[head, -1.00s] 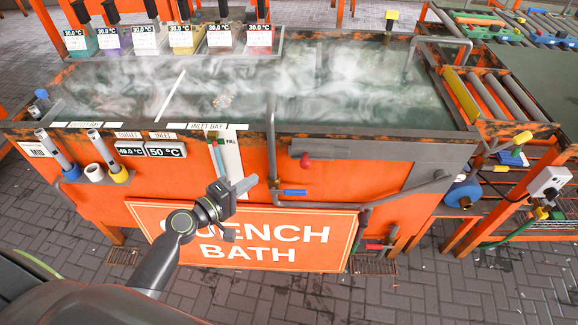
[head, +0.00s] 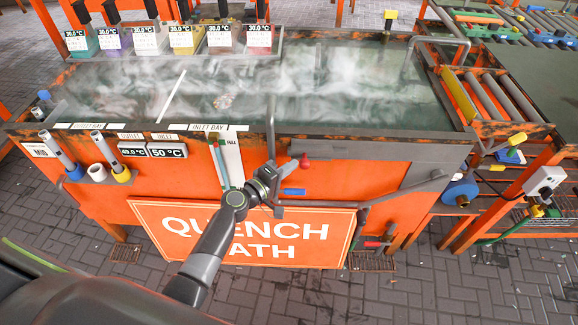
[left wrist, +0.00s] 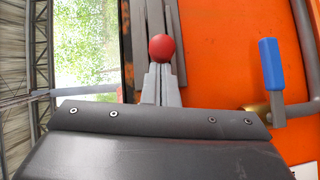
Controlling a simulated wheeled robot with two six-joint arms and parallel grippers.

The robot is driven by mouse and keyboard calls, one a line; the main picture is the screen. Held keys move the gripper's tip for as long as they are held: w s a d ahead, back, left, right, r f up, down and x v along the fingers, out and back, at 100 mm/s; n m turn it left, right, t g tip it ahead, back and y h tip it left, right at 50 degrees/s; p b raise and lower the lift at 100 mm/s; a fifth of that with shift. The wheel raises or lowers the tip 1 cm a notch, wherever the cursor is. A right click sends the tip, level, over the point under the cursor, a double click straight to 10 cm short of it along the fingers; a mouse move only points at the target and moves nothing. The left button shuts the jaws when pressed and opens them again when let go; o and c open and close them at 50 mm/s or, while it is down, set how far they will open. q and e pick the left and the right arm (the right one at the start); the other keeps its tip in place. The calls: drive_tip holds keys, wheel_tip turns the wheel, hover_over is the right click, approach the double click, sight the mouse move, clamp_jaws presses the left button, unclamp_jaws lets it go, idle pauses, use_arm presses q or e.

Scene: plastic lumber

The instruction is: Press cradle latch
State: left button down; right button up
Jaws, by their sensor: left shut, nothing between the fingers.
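A red round knob (head: 305,160) sits on a dark grey plate on the orange front of the quench bath (head: 400,175), just under its rim. I take it to be the cradle latch, though no label shows. My left gripper (head: 295,164) is shut and empty, its fingertips just left of the knob. In the left wrist view the knob (left wrist: 162,48) stands right at the tips of the closed grey fingers (left wrist: 160,80). I cannot tell whether they touch it. My right gripper is not in view.
A blue-handled valve (head: 294,192) on a pipe lies just below the left gripper and also shows in the left wrist view (left wrist: 271,65). A vertical grey pipe (head: 271,125) stands close by. The QUENCH BATH sign (head: 340,250) hangs below. Steam drifts over the water.

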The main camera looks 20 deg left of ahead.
sight(305, 168)
use_arm(q)
drive_tip(key=d, duration=0.2)
drive_tip(key=w+d, duration=0.1)
drive_tip(key=d, duration=0.1)
drive_tip(key=shift+w+d, duration=0.1)
drive_tip(key=shift+d, duration=0.1)
drive_tip(key=shift+a, duration=0.1)
use_arm(e)
drive_tip(key=shift+f, duration=0.1)
